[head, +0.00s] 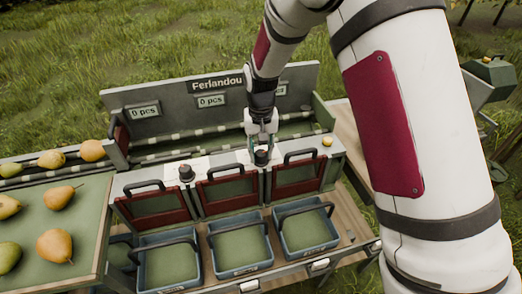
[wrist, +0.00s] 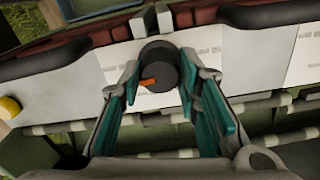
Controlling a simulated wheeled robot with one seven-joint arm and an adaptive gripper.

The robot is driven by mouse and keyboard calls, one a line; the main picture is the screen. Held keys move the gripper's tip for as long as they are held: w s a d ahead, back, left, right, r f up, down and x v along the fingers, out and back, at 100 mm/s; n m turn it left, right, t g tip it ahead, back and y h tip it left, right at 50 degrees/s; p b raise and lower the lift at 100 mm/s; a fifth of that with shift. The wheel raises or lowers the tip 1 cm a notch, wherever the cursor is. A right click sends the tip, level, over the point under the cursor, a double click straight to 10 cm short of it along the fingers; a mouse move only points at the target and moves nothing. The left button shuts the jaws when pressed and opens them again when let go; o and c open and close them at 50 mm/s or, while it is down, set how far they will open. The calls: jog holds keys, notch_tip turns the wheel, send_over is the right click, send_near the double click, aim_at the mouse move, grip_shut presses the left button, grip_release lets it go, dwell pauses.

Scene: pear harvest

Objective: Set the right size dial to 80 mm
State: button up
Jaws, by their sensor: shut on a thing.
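The right size dial (head: 261,158) is a dark round knob on the pale top strip of the sorting machine, between the middle and right gates. In the wrist view the dial (wrist: 160,63) shows an orange pointer aimed left in the picture; the scale marks beside it are too small to read. My gripper (head: 262,147) is above the dial, its teal-padded fingers on either side of it. In the wrist view my gripper (wrist: 160,72) is shut on the dial. The left size dial (head: 186,173) stands apart, between the left and middle gates.
Three red-framed gates with black handles (head: 147,186) line the front, above blue crates (head: 213,268). A yellow knob (head: 327,141) sits at the strip's right end. Pears (head: 55,246) lie on the green table at left. Display panels reading "0 pcs" (head: 211,100) stand behind.

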aim_at(261, 152)
jog(key=shift+m, duration=0.5)
jog(key=o, duration=1.1)
jog(key=shift+o, duration=0.2)
jog(key=shift+r, duration=0.1)
notch_tip(261, 152, up, 12)
